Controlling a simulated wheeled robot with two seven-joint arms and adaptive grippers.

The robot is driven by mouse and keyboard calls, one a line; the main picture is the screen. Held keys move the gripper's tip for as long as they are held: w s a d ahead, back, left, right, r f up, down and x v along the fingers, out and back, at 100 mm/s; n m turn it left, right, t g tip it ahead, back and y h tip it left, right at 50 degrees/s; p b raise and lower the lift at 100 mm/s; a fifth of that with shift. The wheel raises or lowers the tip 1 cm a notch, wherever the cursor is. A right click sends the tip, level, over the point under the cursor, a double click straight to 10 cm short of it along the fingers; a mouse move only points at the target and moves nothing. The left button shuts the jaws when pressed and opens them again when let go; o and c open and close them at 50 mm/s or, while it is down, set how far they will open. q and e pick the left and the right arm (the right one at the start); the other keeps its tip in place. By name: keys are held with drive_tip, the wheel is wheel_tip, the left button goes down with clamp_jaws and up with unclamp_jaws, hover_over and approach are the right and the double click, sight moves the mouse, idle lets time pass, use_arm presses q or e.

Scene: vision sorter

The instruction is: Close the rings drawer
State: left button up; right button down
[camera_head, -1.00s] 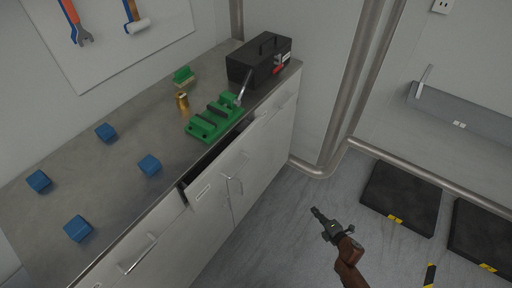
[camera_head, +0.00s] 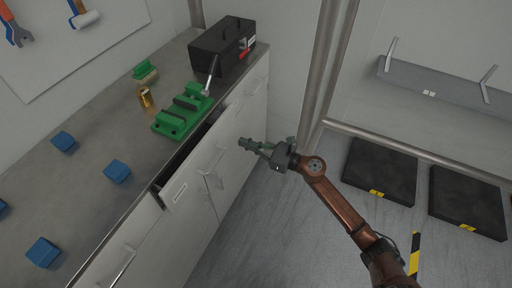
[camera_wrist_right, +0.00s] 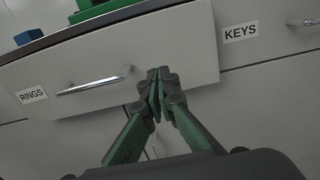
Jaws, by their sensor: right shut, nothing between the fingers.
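The rings drawer (camera_head: 205,172) is pulled partly out of the counter, with a dark gap showing behind its pale front. In the right wrist view, the drawer front (camera_wrist_right: 185,45) carries a RINGS label (camera_wrist_right: 32,95) at its left and a bar handle (camera_wrist_right: 88,86). My right gripper (camera_head: 243,143) is shut and empty in front of the drawer's far end. In the right wrist view, its fingertips (camera_wrist_right: 157,76) overlap the front, right of the handle. I cannot tell whether they touch it. My left gripper is not in view.
A KEYS label (camera_wrist_right: 241,32) marks the neighbouring front. On the counter are a green holder (camera_head: 182,112), a gold cylinder (camera_head: 146,98), a black toolbox (camera_head: 222,45) and several blue cubes (camera_head: 117,171). Black mats (camera_head: 380,170) lie on the floor at right, near a metal rail.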

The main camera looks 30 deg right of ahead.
sight(224, 135)
drive_tip(key=x, duration=0.4)
drive_tip(key=shift+w+a+f+b, duration=0.1)
drive_tip(key=shift+w+a+b, duration=0.15)
drive_tip(key=shift+b, duration=0.15)
drive_tip(key=shift+x, duration=0.8)
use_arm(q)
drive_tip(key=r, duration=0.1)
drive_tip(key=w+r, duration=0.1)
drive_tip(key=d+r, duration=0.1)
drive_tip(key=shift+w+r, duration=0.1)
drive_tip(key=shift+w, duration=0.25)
use_arm(e)
drive_tip(key=shift+d, duration=0.1)
